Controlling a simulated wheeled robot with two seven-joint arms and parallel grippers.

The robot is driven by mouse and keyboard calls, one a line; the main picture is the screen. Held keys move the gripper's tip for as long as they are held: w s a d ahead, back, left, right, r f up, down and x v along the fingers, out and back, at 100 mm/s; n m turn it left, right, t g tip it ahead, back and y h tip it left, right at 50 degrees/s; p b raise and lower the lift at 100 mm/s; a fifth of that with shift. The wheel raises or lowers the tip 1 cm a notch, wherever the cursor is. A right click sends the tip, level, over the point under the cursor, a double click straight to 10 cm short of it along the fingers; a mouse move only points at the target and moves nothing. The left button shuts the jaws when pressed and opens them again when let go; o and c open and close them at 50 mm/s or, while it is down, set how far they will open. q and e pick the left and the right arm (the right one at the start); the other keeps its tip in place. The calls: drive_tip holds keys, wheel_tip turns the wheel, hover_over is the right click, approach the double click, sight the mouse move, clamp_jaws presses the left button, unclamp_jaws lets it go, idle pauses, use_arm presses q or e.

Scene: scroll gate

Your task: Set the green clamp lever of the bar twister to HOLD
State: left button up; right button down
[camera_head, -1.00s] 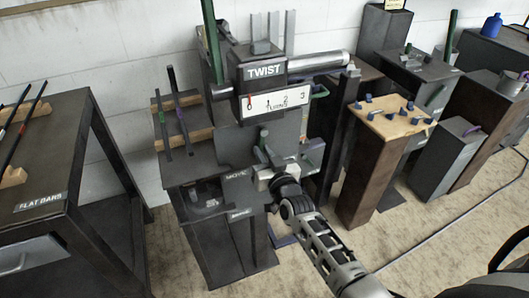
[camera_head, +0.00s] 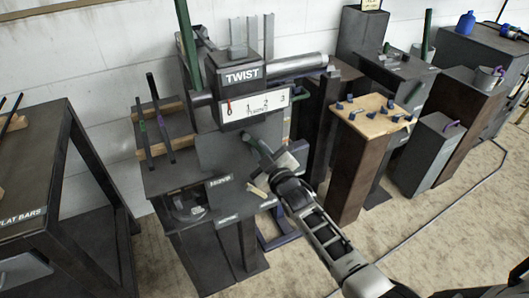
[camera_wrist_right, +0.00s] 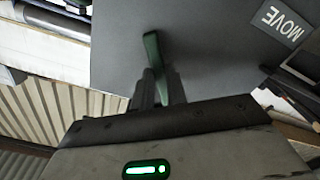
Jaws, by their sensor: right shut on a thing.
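The bar twister (camera_head: 240,150) is a dark machine with a TWIST sign and a white turns scale reading 0 to 3. Its green clamp lever (camera_wrist_right: 152,50) rises from between my right gripper's fingers in the right wrist view, in front of a dark plate. A MOVE label (camera_wrist_right: 284,27) is on that plate, to the right of the lever. In the head view my right gripper (camera_head: 268,180) is at the machine's front, shut on the lever and hiding much of it. Two small labels, too blurred to read surely, are left of it. My left gripper is not in view.
The FLAT BARS table (camera_head: 45,180) stands at the left. Dark bars lie on wooden rests (camera_head: 160,108) beside the machine. A wood-topped stand with blue pieces (camera_head: 372,118) and other dark stands are at the right.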

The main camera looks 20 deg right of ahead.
drive_tip(key=shift+d, duration=0.15)
idle(0.3)
drive_tip(key=c, duration=1.4)
unclamp_jaws()
drive_tip(key=s+d, duration=0.1)
drive_tip(key=s, duration=1.5)
drive_tip(key=shift+d, duration=0.25)
drive_tip(key=s+a+f+m+g, duration=0.2)
drive_tip(key=s+a+f+g, duration=0.1)
drive_tip(key=s, duration=0.4)
drive_tip(key=s+a+f+m+g+y, duration=0.1)
drive_tip(key=s+a+f+m+g, duration=0.2)
drive_tip(key=s+f, duration=0.3)
drive_tip(key=shift+s+a+f+g, duration=0.15)
drive_tip(key=shift+s+a+g, duration=0.3)
drive_tip(key=shift+s+g, duration=0.35)
